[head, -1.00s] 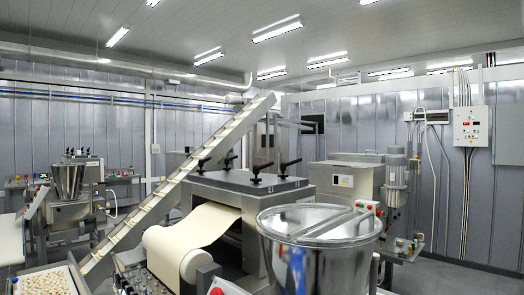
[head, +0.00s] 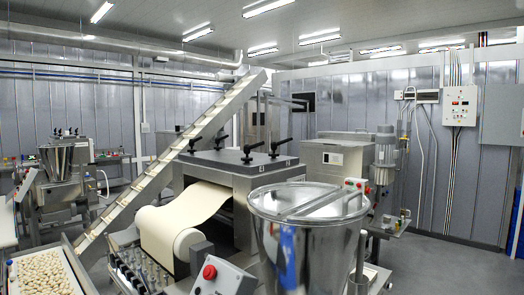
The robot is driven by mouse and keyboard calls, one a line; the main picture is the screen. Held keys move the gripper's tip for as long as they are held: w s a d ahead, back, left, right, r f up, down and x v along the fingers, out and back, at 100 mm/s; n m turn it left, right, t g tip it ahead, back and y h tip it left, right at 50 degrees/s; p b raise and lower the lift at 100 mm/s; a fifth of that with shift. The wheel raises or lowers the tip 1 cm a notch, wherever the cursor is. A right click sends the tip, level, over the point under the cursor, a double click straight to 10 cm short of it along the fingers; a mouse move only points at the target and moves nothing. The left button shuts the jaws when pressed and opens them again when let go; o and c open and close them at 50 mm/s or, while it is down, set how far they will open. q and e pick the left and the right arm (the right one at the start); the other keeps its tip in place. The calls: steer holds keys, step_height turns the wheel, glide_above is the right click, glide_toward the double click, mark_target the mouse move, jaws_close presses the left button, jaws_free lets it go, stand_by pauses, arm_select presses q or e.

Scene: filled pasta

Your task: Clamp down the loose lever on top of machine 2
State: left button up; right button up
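A steel machine with a dark flat top (head: 236,163) stands in the middle of the head view, with a sheet of dough (head: 196,208) coming out of its front. Several black clamp levers stand on its top: a back left lever (head: 223,142), a left lever (head: 192,145), a front lever (head: 247,153) and a right lever (head: 279,147). I cannot tell which lever is loose, and no machine number is readable. Neither of my grippers is in view.
A large steel hopper (head: 308,230) stands in front of the machine at the right. A control box with a red button (head: 222,277) is at its near side. A tray of filled pasta (head: 42,275) is at lower left. Open floor (head: 450,268) lies right.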

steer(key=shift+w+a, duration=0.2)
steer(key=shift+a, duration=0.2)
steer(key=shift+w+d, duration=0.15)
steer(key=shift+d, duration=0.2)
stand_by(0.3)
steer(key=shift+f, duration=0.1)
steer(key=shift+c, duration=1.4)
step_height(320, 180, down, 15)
steer(key=b, duration=1.5)
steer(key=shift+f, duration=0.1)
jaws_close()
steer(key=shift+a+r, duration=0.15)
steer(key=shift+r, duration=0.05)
